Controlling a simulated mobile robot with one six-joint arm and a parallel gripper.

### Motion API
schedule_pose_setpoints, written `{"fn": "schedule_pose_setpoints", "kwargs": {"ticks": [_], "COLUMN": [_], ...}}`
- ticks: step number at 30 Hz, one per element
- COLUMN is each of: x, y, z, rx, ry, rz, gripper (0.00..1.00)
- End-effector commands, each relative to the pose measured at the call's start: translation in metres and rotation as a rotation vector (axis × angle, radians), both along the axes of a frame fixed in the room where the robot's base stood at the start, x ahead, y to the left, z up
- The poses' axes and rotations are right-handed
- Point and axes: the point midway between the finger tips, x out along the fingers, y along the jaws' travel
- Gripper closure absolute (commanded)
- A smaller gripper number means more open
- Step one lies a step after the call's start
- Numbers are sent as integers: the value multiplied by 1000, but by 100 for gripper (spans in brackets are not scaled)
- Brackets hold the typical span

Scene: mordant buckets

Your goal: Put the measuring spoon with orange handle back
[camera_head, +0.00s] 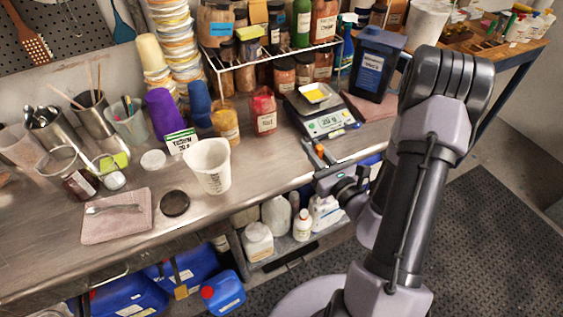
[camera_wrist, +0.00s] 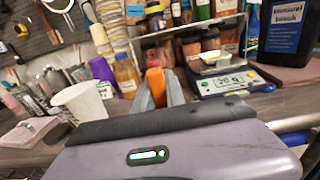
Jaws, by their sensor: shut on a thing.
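My gripper (camera_head: 318,158) is at the front edge of the steel bench, in front of the digital scale. Its grey fingers (camera_wrist: 159,92) are shut on the orange handle of the measuring spoon (camera_wrist: 155,80). A bit of this orange handle (camera_head: 320,149) also shows between the fingers in the head view. The spoon's bowl cannot be made out in either view. The scale (camera_head: 325,120) carries a white dish with yellow powder (camera_head: 315,93) and reads about 20 g.
A white beaker (camera_head: 208,168), a dark round lid (camera_head: 175,203) and a pink cloth (camera_head: 104,226) with a metal spoon lie left. A card (camera_head: 181,141) stands by a purple cup (camera_head: 164,112). A jar rack (camera_head: 270,62) stands behind. A dark jug (camera_head: 376,65) is right of the scale.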

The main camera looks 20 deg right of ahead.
Motion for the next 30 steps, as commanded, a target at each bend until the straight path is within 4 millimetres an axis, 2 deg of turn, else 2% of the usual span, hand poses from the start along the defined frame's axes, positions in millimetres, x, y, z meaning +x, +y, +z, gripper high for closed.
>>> {"fn": "schedule_pose_setpoints", "kwargs": {"ticks": [1, 3, 6, 8, 12, 15, 20, 21, 24, 30], "x": [12, 25, 42, 67, 112, 130, 147, 146, 146, 145], "y": [2, 1, 1, 1, 0, -2, -2, -2, -2, -2], "z": [-16, -20, -21, -12, -13, -15, -19, -32, -54, -51], "rx": [-9, -13, -6, -1, 1, 3, 2, 5, 4, 3], "ry": [-9, -9, -10, -4, -4, -3, -1, 0, 0, -1], "rz": [4, 6, 0, 4, 1, -2, -1, -3, -3, -3], "gripper": [100, 100, 100, 100, 100, 100, 100, 100, 100, 100]}}
